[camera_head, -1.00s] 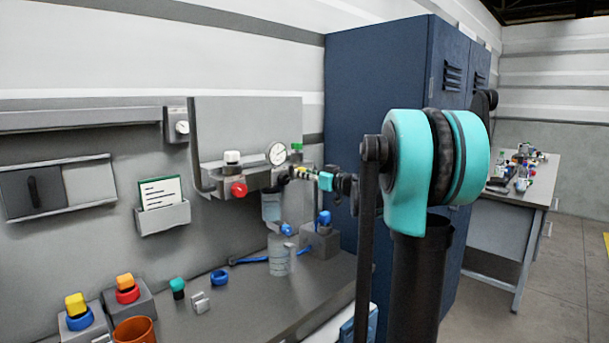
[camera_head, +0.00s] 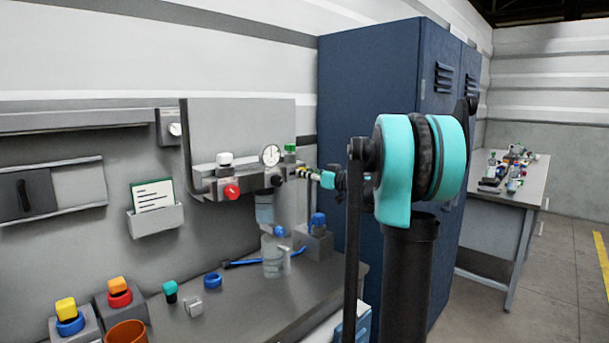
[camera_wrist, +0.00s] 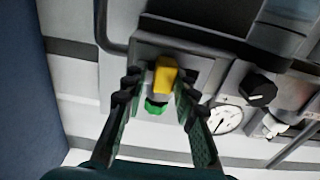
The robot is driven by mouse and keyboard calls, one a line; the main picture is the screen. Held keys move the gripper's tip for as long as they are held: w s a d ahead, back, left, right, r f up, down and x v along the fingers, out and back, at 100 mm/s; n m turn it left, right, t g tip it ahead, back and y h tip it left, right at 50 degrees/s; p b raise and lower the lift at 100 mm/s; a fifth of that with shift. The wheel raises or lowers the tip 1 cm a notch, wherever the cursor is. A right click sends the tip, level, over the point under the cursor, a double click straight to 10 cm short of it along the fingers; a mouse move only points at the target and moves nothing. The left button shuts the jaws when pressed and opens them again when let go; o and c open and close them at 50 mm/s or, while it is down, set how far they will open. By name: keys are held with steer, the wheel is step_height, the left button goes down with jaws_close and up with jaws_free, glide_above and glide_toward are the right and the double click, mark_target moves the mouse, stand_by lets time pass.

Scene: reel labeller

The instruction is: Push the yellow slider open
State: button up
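The yellow slider (camera_wrist: 165,76) shows in the wrist view as a yellow block on the grey end of the wall unit. A green knob (camera_wrist: 155,106) sits just beside it. My gripper (camera_wrist: 158,84) is open, with one dark finger on each side of the slider and knob. I cannot tell whether either finger touches the slider. In the head view, my gripper (camera_head: 325,178) reaches the right end of the grey unit (camera_head: 200,184), below the green knob (camera_head: 290,148). The slider is too small there to make out clearly.
A clear bottle (camera_head: 272,258) and blue-topped fitting (camera_head: 317,222) stand on the bench below. A blue cabinet (camera_head: 372,110) stands close behind my arm.

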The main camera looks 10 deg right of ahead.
steer(key=shift+o, duration=1.4)
steer(key=shift+d, duration=0.1)
steer(key=v, duration=1.2)
steer(key=s+a+f+m+g+h, duration=0.1)
steer(key=s+a+f+g, duration=0.1)
steer(key=s+a+f, duration=0.4)
steer(key=s+a+f+m+g+h, duration=0.1)
steer(key=s+a+f+g, duration=0.2)
steer(key=f, duration=0.6)
steer(key=s+a+f+m+g+h, duration=0.1)
steer(key=s+a+f+g, duration=0.1)
steer(key=s+a+f, duration=0.35)
steer(key=s+d+f+m+g+h, duration=0.1)
steer(key=s+d+f+m+h, duration=0.1)
steer(key=s+f, duration=0.6)
steer(key=s+d+f+m+g+h, duration=0.2)
steer(key=s+d+f+h, duration=0.3)
steer(key=s+f, duration=0.4)
steer(key=s, duration=0.2)
steer(key=shift+s+d+h, duration=0.2)
steer(key=shift+s+h, duration=0.1)
steer(key=shift+s, duration=0.05)
